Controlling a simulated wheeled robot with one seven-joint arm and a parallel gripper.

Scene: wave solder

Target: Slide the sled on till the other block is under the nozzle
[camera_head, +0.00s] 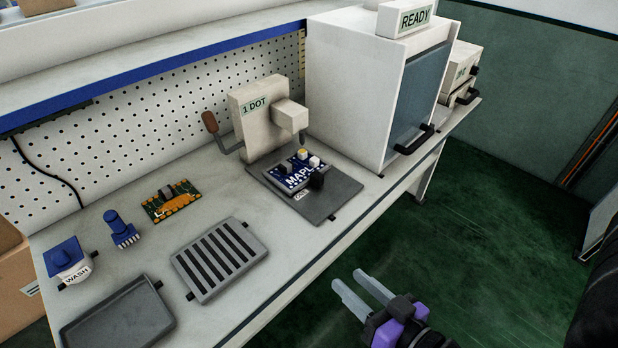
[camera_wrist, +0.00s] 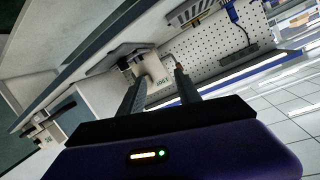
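The sled (camera_head: 270,181), a dark plate, lies under the cream dispenser (camera_head: 257,120) marked "1 DOT". On it is a blue board (camera_head: 296,184) marked "MAPLE" with small dark and pale blocks. A black knob (camera_head: 317,182) stands at its front right. The nozzle (camera_head: 302,137) points down above the board's back, near a yellow-topped block (camera_head: 303,155); I cannot tell exactly which block is under it. My gripper (camera_head: 347,279) is open and empty, out in front of the bench and apart from the sled. In the wrist view the dispenser (camera_wrist: 158,68) shows beyond my open fingers.
A white cabinet (camera_head: 350,90) marked "READY" stands right of the dispenser. A slotted rack (camera_head: 219,259), dark tray (camera_head: 118,318), orange-brown board (camera_head: 171,201), blue part (camera_head: 121,229) and "WASH" pot (camera_head: 70,262) occupy the left bench. A brown-handled lever (camera_head: 210,122) sticks out left of the dispenser.

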